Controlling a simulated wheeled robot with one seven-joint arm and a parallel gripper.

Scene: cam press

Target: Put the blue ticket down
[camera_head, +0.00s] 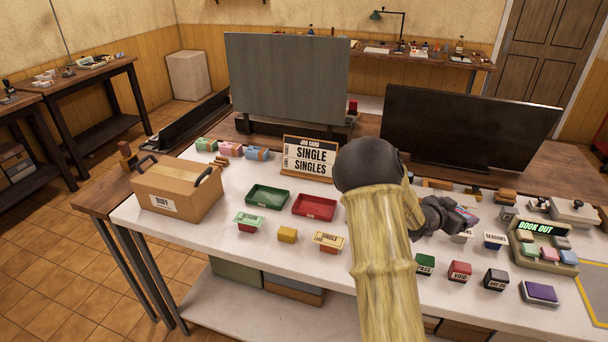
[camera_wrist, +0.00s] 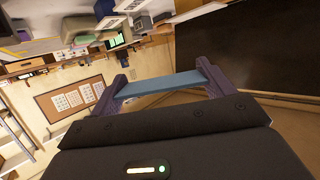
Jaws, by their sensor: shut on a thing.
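My gripper (camera_head: 462,216) is held out over the right half of the white table. In the wrist view, its two fingers (camera_wrist: 163,78) are closed on the ends of the blue ticket (camera_wrist: 167,87), a thin flat blue strip. In the head view, the ticket is small and partly hidden by the fingers. The gripper appears to be above the row of stamp blocks, but the exact gap to the table cannot be told.
A lidded BUFF box (camera_head: 178,187) stands far left. The BOOK OUT unit (camera_head: 540,229) and several stamp blocks crowd the right. A dark screen (camera_head: 465,125) stands behind.

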